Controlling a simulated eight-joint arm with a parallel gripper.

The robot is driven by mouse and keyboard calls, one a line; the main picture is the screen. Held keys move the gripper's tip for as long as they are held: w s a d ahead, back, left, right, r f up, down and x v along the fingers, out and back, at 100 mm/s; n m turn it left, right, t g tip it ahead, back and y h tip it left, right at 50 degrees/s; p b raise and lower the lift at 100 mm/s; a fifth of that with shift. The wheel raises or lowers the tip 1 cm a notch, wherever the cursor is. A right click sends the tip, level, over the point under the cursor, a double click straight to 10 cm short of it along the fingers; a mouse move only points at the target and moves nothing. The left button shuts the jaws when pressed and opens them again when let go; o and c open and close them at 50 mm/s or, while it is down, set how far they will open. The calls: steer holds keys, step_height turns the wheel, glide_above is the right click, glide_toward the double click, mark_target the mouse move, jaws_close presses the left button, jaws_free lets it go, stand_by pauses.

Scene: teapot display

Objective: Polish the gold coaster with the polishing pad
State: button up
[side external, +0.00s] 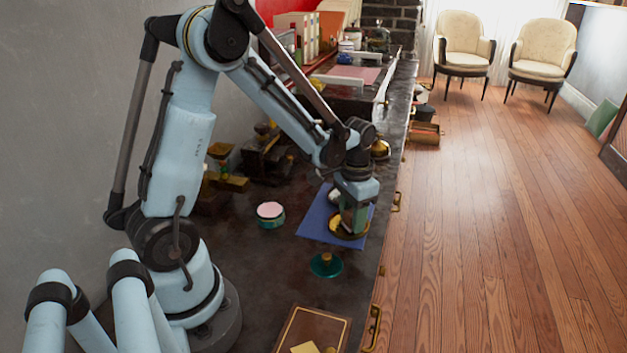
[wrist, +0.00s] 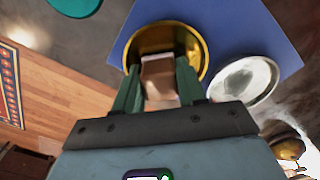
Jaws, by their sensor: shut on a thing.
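The gold coaster (side external: 345,234) is a round, shiny dish on a blue mat (side external: 314,227) in the side external view. Its rim also shows in the wrist view (wrist: 198,36). My gripper (side external: 350,220) points down over the coaster. In the wrist view, its green fingers (wrist: 160,88) are shut on a pale pinkish-brown block, the polishing pad (wrist: 158,72). The pad overlaps the coaster in that view. I cannot tell whether it touches the coaster, and my gripper hides part of the dish.
A silver dish (wrist: 243,80) lies beside the gold coaster on the mat. A brown gold-edged panel (side external: 315,325) lies in front. The counter's right edge is close.

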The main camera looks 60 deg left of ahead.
steer(key=shift+w, duration=0.35)
steer(key=shift+a+f, duration=0.15)
steer(key=shift+a, duration=0.7)
steer(key=shift+s, duration=0.95)
steer(key=shift+w+d, duration=0.15)
steer(key=shift+d, duration=0.75)
steer(key=shift+w+a, duration=0.1)
steer(key=shift+w, duration=0.7)
steer(key=shift+a, duration=0.8)
steer(key=shift+s, duration=0.8)
steer(key=shift+s+d, duration=0.1)
steer(key=shift+d, duration=0.75)
steer(key=shift+w, duration=0.9)
steer(key=shift+r, duration=3)
